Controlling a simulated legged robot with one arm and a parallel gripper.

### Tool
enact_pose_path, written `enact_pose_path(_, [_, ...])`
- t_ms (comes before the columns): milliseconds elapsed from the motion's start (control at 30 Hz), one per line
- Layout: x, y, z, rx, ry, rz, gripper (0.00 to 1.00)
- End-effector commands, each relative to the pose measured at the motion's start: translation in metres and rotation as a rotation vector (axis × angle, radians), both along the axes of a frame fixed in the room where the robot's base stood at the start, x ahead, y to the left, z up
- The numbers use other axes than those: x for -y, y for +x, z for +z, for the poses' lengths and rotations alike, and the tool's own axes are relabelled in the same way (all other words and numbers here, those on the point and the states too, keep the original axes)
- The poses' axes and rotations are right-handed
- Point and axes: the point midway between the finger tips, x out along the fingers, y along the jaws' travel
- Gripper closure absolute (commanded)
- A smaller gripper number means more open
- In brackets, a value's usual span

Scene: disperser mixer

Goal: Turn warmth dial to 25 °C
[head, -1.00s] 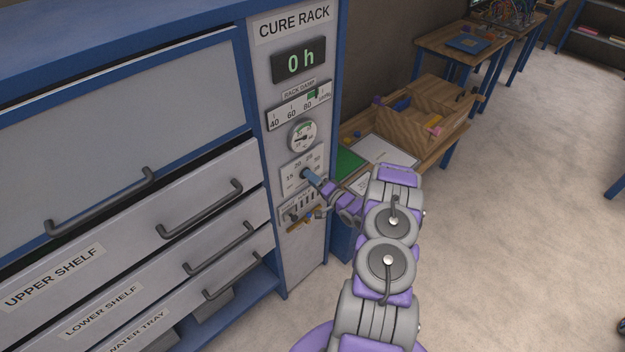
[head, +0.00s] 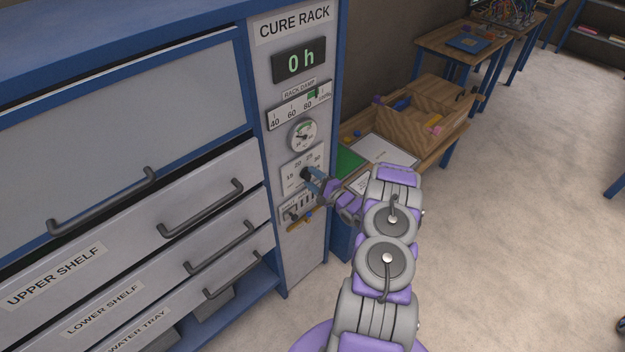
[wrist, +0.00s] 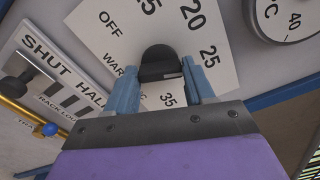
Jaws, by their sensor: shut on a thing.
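The warmth dial is a dark knob (head: 305,174) on a pale plate (head: 291,182) on the cure rack's front panel. In the wrist view the black knob (wrist: 160,62) sits between my two blue fingers. The plate (wrist: 88,18) there shows OFF, 20, 25 and 35 around the knob. My gripper (head: 313,180) is shut on the knob, seen from the side in the head view; it also shows in the wrist view (wrist: 161,85). Which number the knob points at cannot be told, and my gripper hides part of the scale.
A round gauge (head: 303,135) is above the dial, with a damp scale (head: 299,104) and a "0 h" display (head: 299,64) higher up. A louvre slider plate (wrist: 50,68) with a yellow bar (wrist: 22,115) is below. A wooden bench (head: 455,131) stands to the right.

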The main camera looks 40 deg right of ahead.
Motion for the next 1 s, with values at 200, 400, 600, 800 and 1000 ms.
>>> enact_pose_path(200, [0.003,-0.0016,-0.0021,-0.007,0.035,-0.008,0.77])
enact_pose_path(400, [0.0029,-0.0017,-0.0026,-0.008,0.039,-0.008,0.77])
enact_pose_path(600, [0.0027,-0.0019,-0.0032,-0.009,0.038,-0.008,0.46])
enact_pose_path(800, [0.0013,-0.0018,-0.0017,-0.007,0.037,-0.005,0.27])
enact_pose_path(1000, [-0.0013,-0.0016,0.0,-0.005,0.035,-0.002,0.21])
